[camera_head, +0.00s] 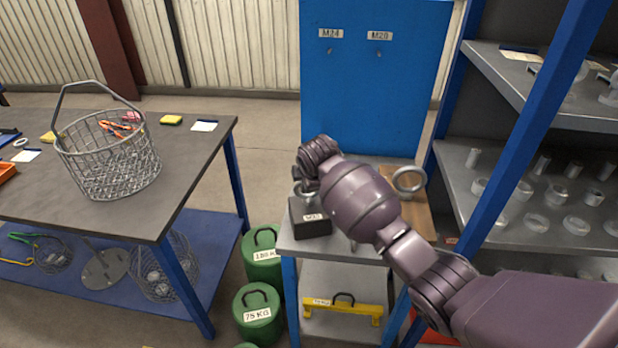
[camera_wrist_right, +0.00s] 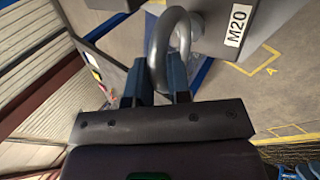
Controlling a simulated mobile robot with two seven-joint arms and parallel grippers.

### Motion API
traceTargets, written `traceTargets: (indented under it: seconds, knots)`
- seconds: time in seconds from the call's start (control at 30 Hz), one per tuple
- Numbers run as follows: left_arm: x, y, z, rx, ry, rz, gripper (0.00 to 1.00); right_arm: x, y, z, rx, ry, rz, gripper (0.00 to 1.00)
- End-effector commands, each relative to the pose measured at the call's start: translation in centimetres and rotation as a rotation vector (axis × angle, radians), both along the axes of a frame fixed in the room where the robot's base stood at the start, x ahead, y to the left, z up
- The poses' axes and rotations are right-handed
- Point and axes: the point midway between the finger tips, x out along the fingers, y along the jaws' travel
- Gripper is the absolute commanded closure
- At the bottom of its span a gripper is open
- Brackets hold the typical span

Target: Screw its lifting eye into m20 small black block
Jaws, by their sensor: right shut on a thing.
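The small black block (camera_head: 308,222) with an M20 label stands on the left front of the small bench's grey top. Its label (camera_wrist_right: 237,25) also shows in the right wrist view. My right gripper (camera_head: 305,190) is above the block, pointing down. It is shut on a grey steel lifting eye (camera_wrist_right: 161,38), whose ring sits between the fingers (camera_wrist_right: 163,82). The eye (camera_head: 313,190) is right at the block's top; I cannot tell how far its shank is in the block. My left gripper is not in view.
Another, larger lifting eye (camera_head: 409,181) stands on a wooden board at the bench's right. A blue panel (camera_head: 375,90) with M24 and M20 labels rises behind. A wire basket (camera_head: 110,160) stands on the left table. Green weights (camera_head: 258,315) stand on the floor; shelves (camera_head: 540,170) are right.

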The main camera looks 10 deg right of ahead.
Motion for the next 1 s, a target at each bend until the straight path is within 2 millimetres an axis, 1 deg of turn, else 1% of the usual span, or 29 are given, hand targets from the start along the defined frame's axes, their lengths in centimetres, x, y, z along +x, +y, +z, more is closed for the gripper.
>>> traceTargets:
  seconds: [1.0]
  knots:
    - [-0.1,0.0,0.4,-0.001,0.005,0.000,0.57,-1.0,-0.1,0.1,0.001,-0.002,0.001,1.00]
